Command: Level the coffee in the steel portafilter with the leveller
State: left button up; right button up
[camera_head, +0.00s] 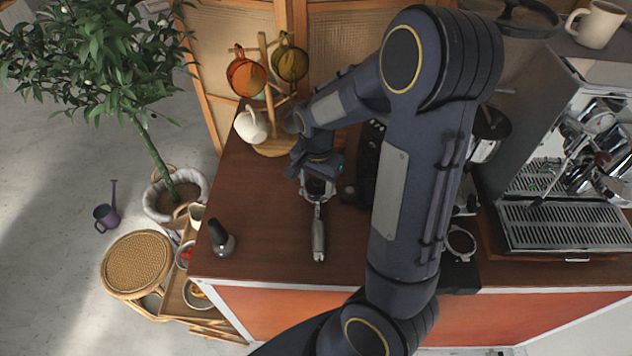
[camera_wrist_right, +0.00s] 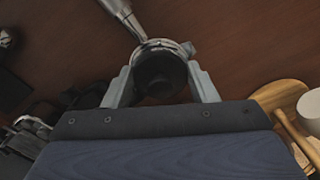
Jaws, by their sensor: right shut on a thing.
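The steel portafilter (camera_head: 318,238) lies on the brown counter with its handle toward the front edge. Its handle (camera_wrist_right: 122,12) and metal rim (camera_wrist_right: 165,45) also show in the right wrist view. My right gripper (camera_head: 318,176) is over the portafilter's basket. In the right wrist view its two fingers (camera_wrist_right: 162,88) are on either side of a dark round piece, which I take for the leveller (camera_wrist_right: 158,75), and are shut on it. The leveller sits at the basket's mouth; whether it touches the coffee is hidden. The coffee cannot be seen. My left gripper is not in view.
A dark-handled tamper-like tool (camera_head: 222,240) stands at the counter's front left. A mug tree (camera_head: 272,148) with cups stands behind. The espresso machine (camera_head: 565,228) is at the right, with a ring-shaped holder (camera_head: 460,243) near it.

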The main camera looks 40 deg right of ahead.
jog(key=shift+s+d, duration=0.1)
jog(key=shift+s, duration=0.05)
jog(key=shift+r+p, duration=0.35)
jog(key=shift+p, duration=0.1)
jog(key=shift+w+r+p, duration=0.2)
jog(key=shift+r+p, duration=0.7)
jog(key=shift+r, duration=0.25)
jog(key=shift+r, duration=0.1)
jog(key=shift+r, duration=2.4)
